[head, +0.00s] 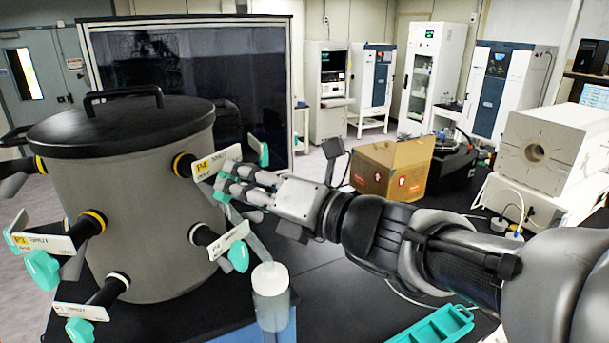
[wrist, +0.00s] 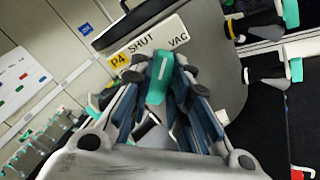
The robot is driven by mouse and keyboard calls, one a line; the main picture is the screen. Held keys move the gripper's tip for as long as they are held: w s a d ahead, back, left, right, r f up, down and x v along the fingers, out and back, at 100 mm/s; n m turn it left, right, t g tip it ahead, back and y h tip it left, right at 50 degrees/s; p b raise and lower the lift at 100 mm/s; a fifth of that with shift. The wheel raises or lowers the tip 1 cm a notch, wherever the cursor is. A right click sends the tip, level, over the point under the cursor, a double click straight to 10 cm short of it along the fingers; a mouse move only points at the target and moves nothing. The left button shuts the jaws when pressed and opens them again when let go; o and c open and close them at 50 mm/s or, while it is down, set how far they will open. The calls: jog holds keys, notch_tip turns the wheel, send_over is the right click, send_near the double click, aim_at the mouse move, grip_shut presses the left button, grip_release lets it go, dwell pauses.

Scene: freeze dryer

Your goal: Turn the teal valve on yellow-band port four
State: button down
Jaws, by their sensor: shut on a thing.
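The grey drum-shaped dryer chamber (head: 140,200) with a black lid stands at the left in the head view. Its yellow-band port (head: 183,165) carries a white tag with a yellow P4 patch (head: 215,163). In the wrist view the tag (wrist: 150,48) reads P4, SHUT and VAC. The teal valve handle (wrist: 160,78) of this port lies between my fingers, just below the tag. My gripper (head: 232,184) reaches in from the right and is shut on this handle. The fingers hide most of the handle in the head view.
Another port below has a tag marked P4 (head: 222,242) and its own teal handle (head: 238,256). Several other ports with teal handles ring the chamber. A clear cylinder (head: 271,293), a cardboard box (head: 390,168) and a teal rack (head: 435,326) stand nearby.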

jog(key=n+b, duration=0.5)
jog(key=shift+f+n, duration=0.15)
jog(key=shift+n, duration=0.15)
jog(key=n+b, duration=0.5)
jog(key=shift+s+a+b, duration=0.1)
jog(key=shift+b, duration=0.2)
jog(key=n+b, duration=0.5)
jog(key=shift+s+n+b, duration=0.1)
jog(key=shift+n+b, duration=0.2)
jog(key=shift+n, duration=0.1)
jog(key=n+b, duration=0.4)
jog(key=shift+n, duration=0.4)
jog(key=c, duration=1.5)
grip_release()
